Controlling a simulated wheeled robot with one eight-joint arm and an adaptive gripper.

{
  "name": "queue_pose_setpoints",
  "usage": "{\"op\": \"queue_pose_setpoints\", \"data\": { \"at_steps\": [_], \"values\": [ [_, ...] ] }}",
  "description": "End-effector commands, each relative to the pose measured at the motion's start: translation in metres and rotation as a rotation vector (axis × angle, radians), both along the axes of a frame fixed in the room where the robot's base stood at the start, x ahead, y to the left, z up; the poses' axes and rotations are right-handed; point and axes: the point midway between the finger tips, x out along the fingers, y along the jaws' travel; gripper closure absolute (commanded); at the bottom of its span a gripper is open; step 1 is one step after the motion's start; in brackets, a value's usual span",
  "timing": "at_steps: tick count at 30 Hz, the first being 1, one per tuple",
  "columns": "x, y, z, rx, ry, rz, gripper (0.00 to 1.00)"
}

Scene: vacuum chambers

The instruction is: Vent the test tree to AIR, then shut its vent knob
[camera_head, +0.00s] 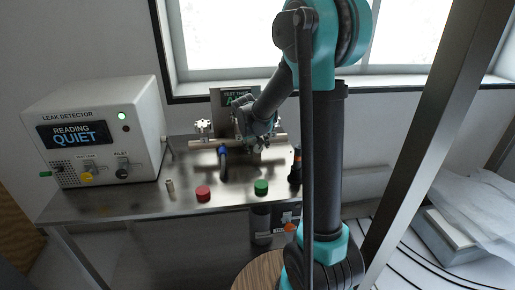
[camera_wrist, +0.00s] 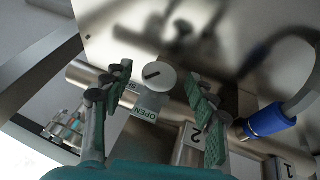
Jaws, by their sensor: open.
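The test tree (camera_head: 205,144) is a horizontal metal pipe on the bench, with its sign (camera_head: 222,97) behind. Green lettering starting with "A" shows on the sign; my arm hides the rest. In the wrist view a round pale knob (camera_wrist: 159,77) with a dark pointer line sits on the tree. An "OPEN" label (camera_wrist: 146,112) is beside it, and a second label starting with "S" is partly hidden by a finger. The pointer lies toward the left, near the "S" label. My gripper (camera_wrist: 158,88) is open, its fingers on either side of the knob, with no clear contact. It also shows over the tree in the head view (camera_head: 258,143).
The leak detector (camera_head: 98,103) at left reads "QUIET" with a green light. A blue connector (camera_wrist: 268,121) with a hose is right of the knob; blocks numbered 2 (camera_wrist: 194,136) and 1 are near. A red cap (camera_head: 203,194) and a green cap (camera_head: 261,187) are at the bench front.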

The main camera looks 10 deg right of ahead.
Motion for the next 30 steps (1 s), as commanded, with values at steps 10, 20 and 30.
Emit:
{"op": "queue_pose_setpoints", "data": {
  "at_steps": [10,20,30],
  "values": [
    [0.0031,-0.002,-0.0079,0.0,0.0,0.0,0.42],
    [0.0032,-0.002,-0.0076,0.0,0.0,0.0,0.71],
    [0.0032,-0.0014,-0.0076,-0.009,-0.001,0.001,0.93]
  ]
}}
